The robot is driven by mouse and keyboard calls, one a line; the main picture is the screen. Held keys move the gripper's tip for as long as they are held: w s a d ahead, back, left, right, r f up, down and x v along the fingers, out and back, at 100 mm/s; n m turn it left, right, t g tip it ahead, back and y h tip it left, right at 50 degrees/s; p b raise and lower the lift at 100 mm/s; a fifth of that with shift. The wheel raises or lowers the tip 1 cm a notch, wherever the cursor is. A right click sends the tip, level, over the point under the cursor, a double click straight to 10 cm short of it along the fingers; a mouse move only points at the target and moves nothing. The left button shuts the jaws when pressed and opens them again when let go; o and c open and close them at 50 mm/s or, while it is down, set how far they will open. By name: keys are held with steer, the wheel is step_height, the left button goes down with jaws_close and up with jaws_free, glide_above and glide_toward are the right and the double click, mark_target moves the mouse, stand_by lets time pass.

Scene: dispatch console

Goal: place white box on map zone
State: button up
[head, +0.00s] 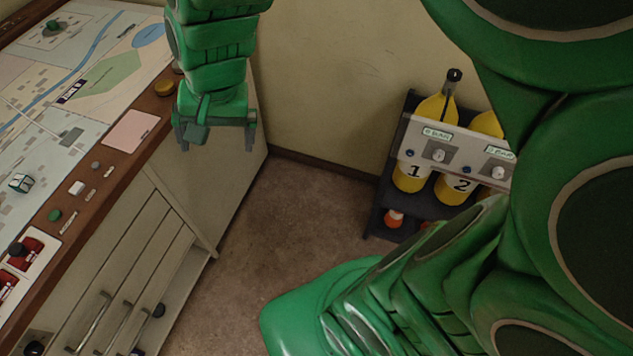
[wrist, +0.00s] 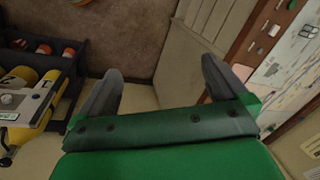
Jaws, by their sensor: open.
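A similar small pale shape shows at the right edge of the wrist view, too small to be sure of. The map has a green zone (head: 103,80), a blue oval zone (head: 149,36) and a blue river line. My gripper (head: 217,143) hangs beyond the console's right edge, apart from the box and above the floor. Its two grey fingers stand wide apart in the wrist view (wrist: 162,70), with nothing between them.
Drawers with handles are below. A dark rack (head: 378,222) holds yellow numbered cylinders (head: 412,176) by the wall. The floor between is clear.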

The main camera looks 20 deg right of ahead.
steer(key=s+d+n+g+h, duration=0.2)
steer(key=s+d+n, duration=0.1)
steer(key=s+d, duration=1)
steer(key=s+f, duration=0.1)
steer(key=s, duration=0.2)
steer(key=shift+d+g, duration=0.15)
steer(key=shift+g, duration=0.25)
